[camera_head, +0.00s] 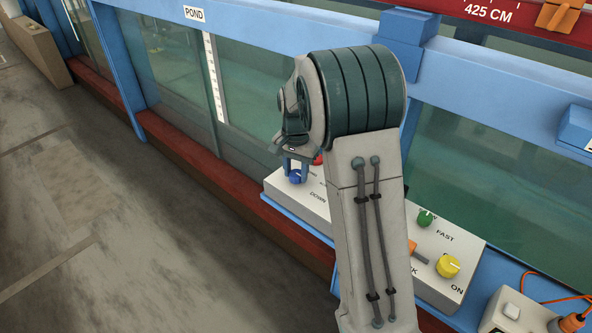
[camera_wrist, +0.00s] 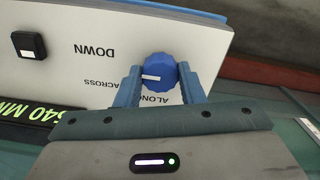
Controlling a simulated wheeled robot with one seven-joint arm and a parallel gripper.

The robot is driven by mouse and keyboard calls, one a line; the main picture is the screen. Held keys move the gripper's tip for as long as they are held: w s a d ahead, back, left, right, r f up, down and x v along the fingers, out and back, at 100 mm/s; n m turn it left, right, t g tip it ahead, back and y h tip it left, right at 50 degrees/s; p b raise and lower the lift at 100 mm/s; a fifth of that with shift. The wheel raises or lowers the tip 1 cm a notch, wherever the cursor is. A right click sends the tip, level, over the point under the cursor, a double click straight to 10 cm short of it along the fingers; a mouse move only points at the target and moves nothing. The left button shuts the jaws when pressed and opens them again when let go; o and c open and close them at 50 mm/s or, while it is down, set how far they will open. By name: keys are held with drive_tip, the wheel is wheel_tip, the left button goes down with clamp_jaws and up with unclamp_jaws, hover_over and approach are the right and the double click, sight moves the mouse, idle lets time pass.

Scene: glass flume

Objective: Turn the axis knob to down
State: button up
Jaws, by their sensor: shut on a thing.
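The axis knob (camera_wrist: 161,70) is blue with a white pointer line, on a pale control panel (camera_wrist: 60,70). Around it are the labels DOWN, ACROSS and ALONG, upside down in the wrist view. The pointer lies nearly level and faces left, between DOWN and ACROSS. My gripper (camera_wrist: 159,82) has one blue finger on each side of the knob and is shut on it. In the head view the knob (camera_head: 295,177) shows below my gripper (camera_head: 297,164), left of DOWN; its pointer cannot be made out there.
In the head view, a red knob (camera_head: 318,160), a green knob (camera_head: 425,219) and a yellow knob (camera_head: 447,266) stand close by. The glass flume (camera_head: 180,70) runs behind; the floor at left is clear.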

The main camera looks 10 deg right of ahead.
sight(296, 173)
drive_tip(key=shift+r, duration=0.1)
drive_tip(key=o, duration=1)
wheel_tip(296, 173, up, 14)
drive_tip(key=shift+b, duration=0.4)
